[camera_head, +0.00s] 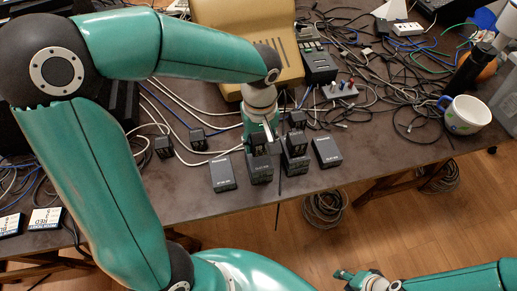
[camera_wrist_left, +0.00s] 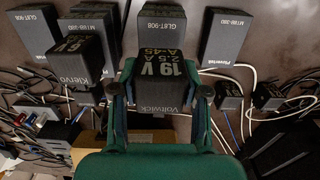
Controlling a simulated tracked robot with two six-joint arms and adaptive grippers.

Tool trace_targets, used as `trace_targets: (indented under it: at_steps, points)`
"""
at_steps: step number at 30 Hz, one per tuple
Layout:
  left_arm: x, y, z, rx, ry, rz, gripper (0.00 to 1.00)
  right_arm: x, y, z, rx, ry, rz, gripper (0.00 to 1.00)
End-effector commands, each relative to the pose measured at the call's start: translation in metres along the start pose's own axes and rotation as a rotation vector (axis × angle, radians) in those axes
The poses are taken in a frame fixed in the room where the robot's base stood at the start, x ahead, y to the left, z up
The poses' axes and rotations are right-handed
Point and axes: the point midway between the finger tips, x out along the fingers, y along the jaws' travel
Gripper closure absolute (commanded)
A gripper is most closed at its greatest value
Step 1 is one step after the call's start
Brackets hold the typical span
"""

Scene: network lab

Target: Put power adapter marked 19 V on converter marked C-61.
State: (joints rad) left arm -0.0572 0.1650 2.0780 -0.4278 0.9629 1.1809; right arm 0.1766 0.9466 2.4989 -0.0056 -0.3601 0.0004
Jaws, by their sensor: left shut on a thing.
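My left gripper (camera_head: 265,128) is shut on a dark adapter (camera_head: 258,145). In the left wrist view this adapter (camera_wrist_left: 160,80) reads "19 V 2.5 A A-45" and "Voltwick", between the two fingers. It is over a dark converter (camera_head: 261,171); I cannot tell whether they touch. In the left wrist view a converter reading "GLBT-908" (camera_wrist_left: 163,17) shows behind the held adapter. I cannot read C-61 on any converter. Other converters stand at left (camera_head: 222,175) and right (camera_head: 327,153). My right gripper (camera_head: 344,275) is low in the head view, away from the table; its opening is unclear.
Another adapter (camera_head: 295,141) sits on a converter (camera_head: 295,165) close to the right of the held one. Loose adapters stand at left (camera_head: 164,147), (camera_head: 198,140) and behind (camera_head: 297,119). Cables, a beige case (camera_head: 230,45) and a mug (camera_head: 467,115) crowd the table (camera_head: 400,170).

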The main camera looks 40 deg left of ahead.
Motion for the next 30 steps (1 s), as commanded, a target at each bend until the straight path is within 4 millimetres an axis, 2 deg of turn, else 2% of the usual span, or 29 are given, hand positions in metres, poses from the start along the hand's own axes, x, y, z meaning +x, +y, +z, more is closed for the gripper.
trace_targets:
  at_steps: [6, 9, 20, 21, 25, 30]
  points:
    - [0.031, -0.001, 0.0, -0.001, -0.003, -0.004, 0.96, 0.003, 0.001, 0.0, 0.0, 0.0, 0.0, 0.6]
    - [0.039, -0.001, 0.0, 0.0, -0.002, -0.002, 0.96, 0.003, 0.001, 0.0, 0.0, 0.0, 0.0, 0.6]
    - [0.043, -0.001, 0.0, 0.0, 0.0, 0.0, 0.96, 0.007, 0.002, 0.0, 0.0, 0.0, 0.0, 0.6]
    - [0.042, -0.001, 0.0, 0.0, -0.001, 0.0, 0.5, 0.006, 0.002, 0.0, 0.0, 0.0, 0.0, 0.6]
    - [0.041, -0.001, 0.0, 0.0, -0.001, -0.001, 0.3, 0.005, 0.002, 0.0, 0.0, 0.0, 0.0, 0.6]
    - [0.041, -0.001, 0.0, 0.0, -0.001, -0.001, 0.3, 0.005, 0.002, 0.0, 0.0, 0.0, 0.0, 0.6]
